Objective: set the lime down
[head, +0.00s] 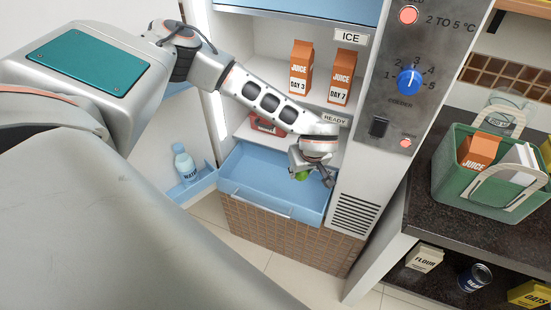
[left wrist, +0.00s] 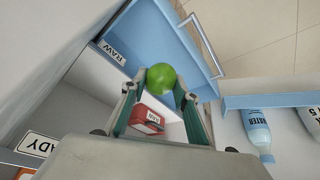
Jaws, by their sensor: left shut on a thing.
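The green lime (head: 301,177) is held between the fingers of my left gripper (head: 311,178), over the right part of the pulled-out blue drawer (head: 250,193). In the left wrist view the lime (left wrist: 161,76) sits at the tips of my left gripper (left wrist: 160,90), which is shut on it. The blue drawer (left wrist: 153,38) lies beyond the lime in that view, with a RAW label (left wrist: 111,53) on it. The part of the drawer that I see looks empty. How high the lime is above its floor is hard to tell. My right gripper does not show.
A red packet (head: 264,124) is on the shelf above the drawer. Two juice cartons (head: 301,66) (head: 342,77) stand higher up. A water bottle (head: 184,163) stands in the door rack at left. A green basket (head: 465,190) sits on the dark counter at right.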

